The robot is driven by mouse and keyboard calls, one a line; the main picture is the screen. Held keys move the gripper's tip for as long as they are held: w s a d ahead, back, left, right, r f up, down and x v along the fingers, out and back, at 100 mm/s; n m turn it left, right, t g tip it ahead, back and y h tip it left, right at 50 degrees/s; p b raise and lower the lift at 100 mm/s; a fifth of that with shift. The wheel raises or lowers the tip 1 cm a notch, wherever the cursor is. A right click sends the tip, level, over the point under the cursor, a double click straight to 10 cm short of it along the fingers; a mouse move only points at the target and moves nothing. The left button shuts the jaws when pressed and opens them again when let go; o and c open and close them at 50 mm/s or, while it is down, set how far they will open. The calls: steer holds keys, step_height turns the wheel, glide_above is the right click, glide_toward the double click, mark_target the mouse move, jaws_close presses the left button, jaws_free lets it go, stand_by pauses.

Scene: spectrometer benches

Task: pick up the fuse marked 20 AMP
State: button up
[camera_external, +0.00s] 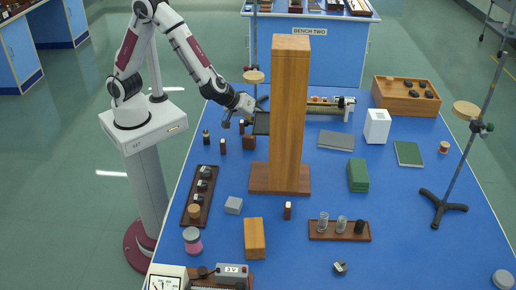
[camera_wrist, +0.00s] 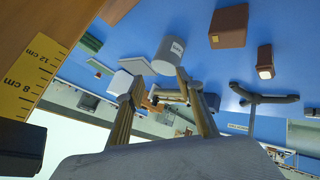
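No marking reading 20 AMP is legible, so I cannot tell which object is the fuse. In the wrist view, a grey cylinder (camera_wrist: 168,55) with a small unreadable label lies just beyond my gripper (camera_wrist: 159,80), whose two tan fingers are apart with nothing visible between them. A small brown block (camera_wrist: 265,62) with a pale end is to its right. Similar small brown pieces stand on the bench, one left of the wooden column (camera_external: 222,146) and one in front of it (camera_external: 288,211). In the external view, the column partly hides my gripper (camera_external: 262,119).
The tall wooden column (camera_external: 290,110) stands close to my gripper; a yellow centimetre scale (camera_wrist: 25,80) is near at left. A dark tripod foot (camera_wrist: 262,97) and a larger brown block (camera_wrist: 229,25) are nearby. The blue bench (camera_external: 390,215) has free room at front right.

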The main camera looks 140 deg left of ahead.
steer(key=s+a+f+n+g+y, duration=0.1)
steer(key=s+a+f+n+g, duration=0.15)
steer(key=s+f+g, duration=0.2)
steer(key=n+g, duration=0.2)
steer(key=g, duration=0.5)
glide_toward(241, 123)
steer(key=a, duration=0.2)
steer(key=s+a+f, duration=0.1)
steer(key=shift+s+a+f+t+h, duration=0.15)
steer(key=shift+a+t+h, duration=0.1)
steer(key=shift+h, duration=0.05)
steer(key=shift+s+d, duration=0.3)
steer(key=shift+d, duration=0.05)
steer(key=shift+x, duration=1.35)
steer(key=shift+s, duration=0.1)
steer(key=shift+x, duration=2.55)
steer(key=shift+s, duration=0.1)
